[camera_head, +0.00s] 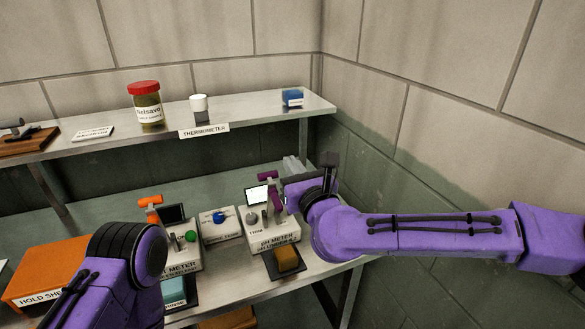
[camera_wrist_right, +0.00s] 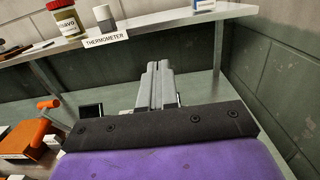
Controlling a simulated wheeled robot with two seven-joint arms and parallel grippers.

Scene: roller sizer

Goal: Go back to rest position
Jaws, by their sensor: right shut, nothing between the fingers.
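My right arm (camera_head: 420,232) comes in from the right, and its gripper (camera_head: 293,166) points away over the back of the bench, near the shelf's right end. In the right wrist view the two grey fingers (camera_wrist_right: 158,84) lie together, shut with nothing between them. My left arm (camera_head: 125,260) shows at the lower left; its gripper is not in view.
On the bench are meters (camera_head: 274,233) with purple and orange handles, a brown sponge-like block (camera_head: 286,259) and an orange box (camera_head: 45,267). The shelf (camera_head: 245,116) holds a red-lidded jar (camera_head: 147,105) and blue box (camera_head: 292,97). A wall (camera_head: 450,110) stands right.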

